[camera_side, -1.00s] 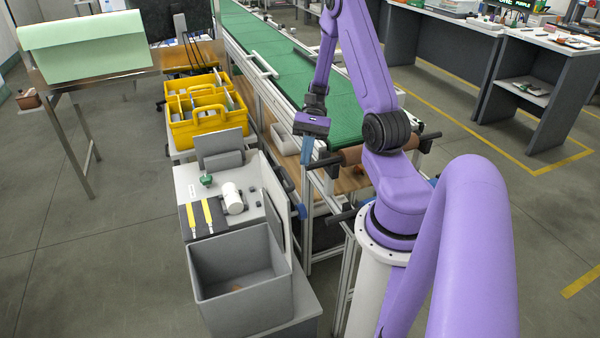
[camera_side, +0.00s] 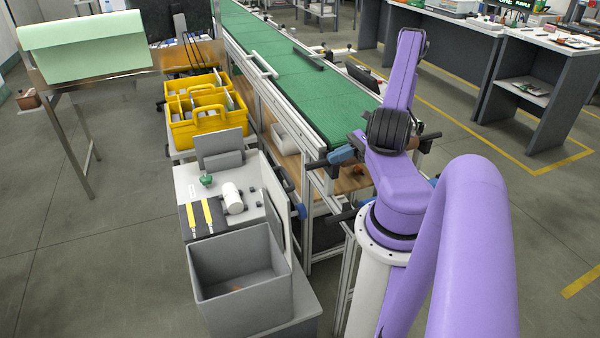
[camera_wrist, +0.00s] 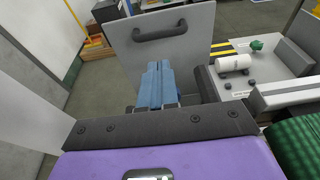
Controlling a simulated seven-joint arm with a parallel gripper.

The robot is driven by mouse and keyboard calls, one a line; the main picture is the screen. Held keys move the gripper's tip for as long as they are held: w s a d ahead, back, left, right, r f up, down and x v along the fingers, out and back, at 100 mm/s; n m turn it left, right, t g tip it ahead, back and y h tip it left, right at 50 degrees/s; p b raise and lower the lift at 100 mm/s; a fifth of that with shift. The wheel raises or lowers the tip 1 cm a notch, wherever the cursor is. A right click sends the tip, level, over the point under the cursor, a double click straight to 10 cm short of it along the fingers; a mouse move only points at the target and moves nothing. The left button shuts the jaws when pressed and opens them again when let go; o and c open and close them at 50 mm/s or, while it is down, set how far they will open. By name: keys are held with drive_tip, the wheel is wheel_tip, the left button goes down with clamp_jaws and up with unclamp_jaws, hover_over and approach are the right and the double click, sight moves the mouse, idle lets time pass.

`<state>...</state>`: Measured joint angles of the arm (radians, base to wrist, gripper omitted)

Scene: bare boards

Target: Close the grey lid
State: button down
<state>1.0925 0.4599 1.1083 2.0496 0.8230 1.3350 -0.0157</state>
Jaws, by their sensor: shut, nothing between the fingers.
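The grey lid (camera_wrist: 165,45) stands upright in the wrist view, with a dark handle (camera_wrist: 160,33) near its top on the side facing me. In the side view the lid (camera_side: 276,212) shows nearly edge-on as a thin panel on the right of the open grey bin (camera_side: 238,270). My gripper (camera_wrist: 158,68) is shut and empty, its blue fingers in front of the lid's face, below the handle. Any contact cannot be told. In the side view my gripper (camera_side: 342,154) is right of the lid, partly hidden by my arm.
A yellow tote (camera_side: 205,115) stands at the back left.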

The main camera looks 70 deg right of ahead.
drive_tip(key=x, duration=1.2)
drive_tip(key=shift+r, duration=0.1)
drive_tip(key=w+a+f+g+h, duration=0.2)
drive_tip(key=w+a+g+h, duration=0.1)
drive_tip(key=w+a, duration=0.5)
drive_tip(key=w+a+f+g+h, duration=0.2)
drive_tip(key=w+a+g+h, duration=0.2)
drive_tip(key=w+a, duration=0.5)
drive_tip(key=w+a+f, duration=0.3)
drive_tip(key=a+f, duration=0.1)
drive_tip(key=f, duration=0.4)
drive_tip(key=w+a+f+g+h, duration=0.1)
drive_tip(key=w+a+f, duration=0.2)
drive_tip(key=f, duration=0.6)
drive_tip(key=shift+w+a, duration=0.35)
drive_tip(key=shift+w, duration=0.4)
